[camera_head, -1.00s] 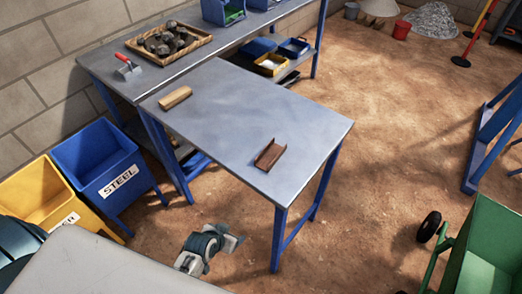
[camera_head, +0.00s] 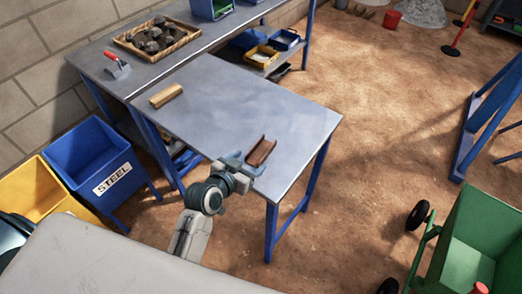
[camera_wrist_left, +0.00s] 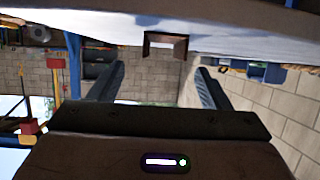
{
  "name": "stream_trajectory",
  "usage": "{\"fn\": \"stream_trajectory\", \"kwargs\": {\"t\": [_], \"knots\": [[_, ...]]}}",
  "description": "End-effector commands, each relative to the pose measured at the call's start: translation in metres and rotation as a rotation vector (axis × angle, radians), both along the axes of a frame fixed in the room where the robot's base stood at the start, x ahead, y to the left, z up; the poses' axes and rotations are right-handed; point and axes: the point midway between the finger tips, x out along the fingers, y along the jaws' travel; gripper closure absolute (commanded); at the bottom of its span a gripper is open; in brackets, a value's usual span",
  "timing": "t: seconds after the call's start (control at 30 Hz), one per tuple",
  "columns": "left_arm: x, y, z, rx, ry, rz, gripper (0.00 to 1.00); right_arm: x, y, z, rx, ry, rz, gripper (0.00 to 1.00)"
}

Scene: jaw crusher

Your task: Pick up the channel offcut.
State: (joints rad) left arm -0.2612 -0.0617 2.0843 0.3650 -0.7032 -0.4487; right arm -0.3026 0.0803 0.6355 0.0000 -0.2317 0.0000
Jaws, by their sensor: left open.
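The channel offcut (camera_head: 261,152) is a short rusty brown U-shaped piece lying near the front right edge of the grey table (camera_head: 225,115). My left gripper (camera_head: 243,163) is at the table's front edge, just to the left of the offcut and apart from it. In the left wrist view the offcut (camera_wrist_left: 165,43) shows end-on, ahead of and between the two open fingers (camera_wrist_left: 155,85). Nothing is between the fingers. My right gripper is not in view.
A wooden block (camera_head: 166,95) lies at the table's left. A blue bin marked STEEL (camera_head: 95,165) and a yellow bin (camera_head: 35,190) stand left on the floor. A back bench carries a tray of rocks (camera_head: 157,38) and a trowel (camera_head: 116,65). A green cart (camera_head: 480,240) stands right.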

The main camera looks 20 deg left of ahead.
Motion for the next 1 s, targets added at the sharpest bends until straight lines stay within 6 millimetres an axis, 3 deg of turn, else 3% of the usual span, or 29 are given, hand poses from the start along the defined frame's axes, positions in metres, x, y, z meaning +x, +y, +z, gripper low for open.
{"fn": "stream_trajectory", "kwargs": {"t": [0.6, 0.93, 1.0], "knots": [[0.067, -0.013, -0.021, 0.0, 0.002, 0.0, 0.29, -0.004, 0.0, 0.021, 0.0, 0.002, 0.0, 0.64], [0.073, -0.015, -0.026, 0.001, 0.003, 0.0, 0.29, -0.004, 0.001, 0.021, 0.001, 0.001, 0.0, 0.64], [0.073, -0.015, -0.026, 0.001, 0.003, 0.0, 0.39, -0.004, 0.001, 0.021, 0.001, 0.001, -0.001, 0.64]]}}
